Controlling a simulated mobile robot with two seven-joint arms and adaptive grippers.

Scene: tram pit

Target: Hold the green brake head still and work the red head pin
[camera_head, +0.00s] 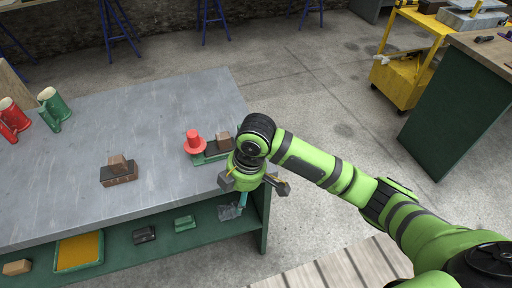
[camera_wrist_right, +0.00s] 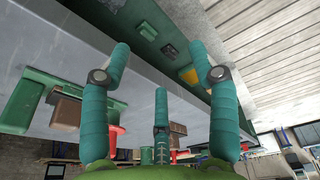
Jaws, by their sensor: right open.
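The green brake head (camera_head: 212,156) lies near the right edge of the grey workbench. The red head pin (camera_head: 194,141) stands upright at its left end, with a wide flange below a narrower top. A brown block (camera_head: 224,141) sits on the brake head's right part. My right gripper (camera_head: 252,190) is open and empty, at the bench edge in front of the brake head and apart from it. In the right wrist view its teal fingers (camera_wrist_right: 159,62) are spread, with the brake head (camera_wrist_right: 22,104) at the left and the red pin (camera_wrist_right: 115,135) partly hidden behind a finger. My left gripper is not in view.
Another brown-and-dark block (camera_head: 118,172) sits mid-bench. Red (camera_head: 13,116) and green (camera_head: 53,108) mug-shaped parts stand at the left. A lower shelf holds a yellow-lined tray (camera_head: 79,251) and small parts. A yellow cart (camera_head: 405,75) stands far right.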

